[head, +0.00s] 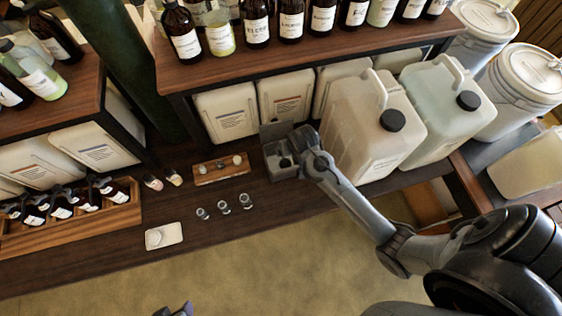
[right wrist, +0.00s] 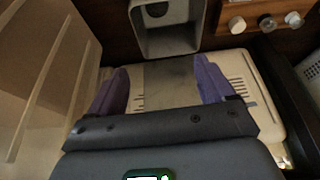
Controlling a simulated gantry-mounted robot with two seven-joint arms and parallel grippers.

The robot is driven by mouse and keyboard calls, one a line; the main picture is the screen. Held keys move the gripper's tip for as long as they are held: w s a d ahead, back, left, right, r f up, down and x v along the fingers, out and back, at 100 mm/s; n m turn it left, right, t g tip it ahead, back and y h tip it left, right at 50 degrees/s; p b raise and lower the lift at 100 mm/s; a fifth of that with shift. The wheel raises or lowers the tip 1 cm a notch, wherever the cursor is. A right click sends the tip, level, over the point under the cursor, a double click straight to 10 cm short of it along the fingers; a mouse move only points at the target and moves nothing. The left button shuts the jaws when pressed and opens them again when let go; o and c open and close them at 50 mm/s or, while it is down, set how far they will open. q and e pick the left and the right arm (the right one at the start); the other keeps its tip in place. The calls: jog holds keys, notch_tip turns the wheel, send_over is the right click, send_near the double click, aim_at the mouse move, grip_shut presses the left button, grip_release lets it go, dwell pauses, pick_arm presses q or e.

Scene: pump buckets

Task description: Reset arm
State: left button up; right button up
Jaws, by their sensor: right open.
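My right arm comes in from the lower right in the head view. Its gripper (head: 312,148) is beside a small grey open-topped box (head: 280,168), in front of the shelf; its fingers are hard to make out there. The grey box (right wrist: 165,45) is at the top and holds something dark.
Large jugs (head: 372,130) stand right of the gripper, close to the arm. Brown bottles (head: 183,32) line the shelf above. A wooden holder (head: 220,170), small glasses (head: 224,207) and a white dish (head: 164,237) lie to the left. The counter's front strip is mostly clear.

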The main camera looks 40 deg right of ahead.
dwell(0.3)
jog(key=s+a+n+g+p, duration=0.2)
jog(key=s+a+p, duration=0.15)
jog(key=s, duration=1.15)
jog(key=s+a+r+n+y, duration=0.1)
jog(key=s+a+r+n, duration=0.1)
jog(key=r, duration=0.3)
jog(key=s+a+r+n+t, duration=0.1)
jog(key=s+a+r+n, duration=0.1)
jog(key=r, duration=0.4)
jog(key=shift+s+a+r+y, duration=0.25)
jog(key=shift+s+a+y, duration=0.25)
jog(key=shift+a, duration=0.35)
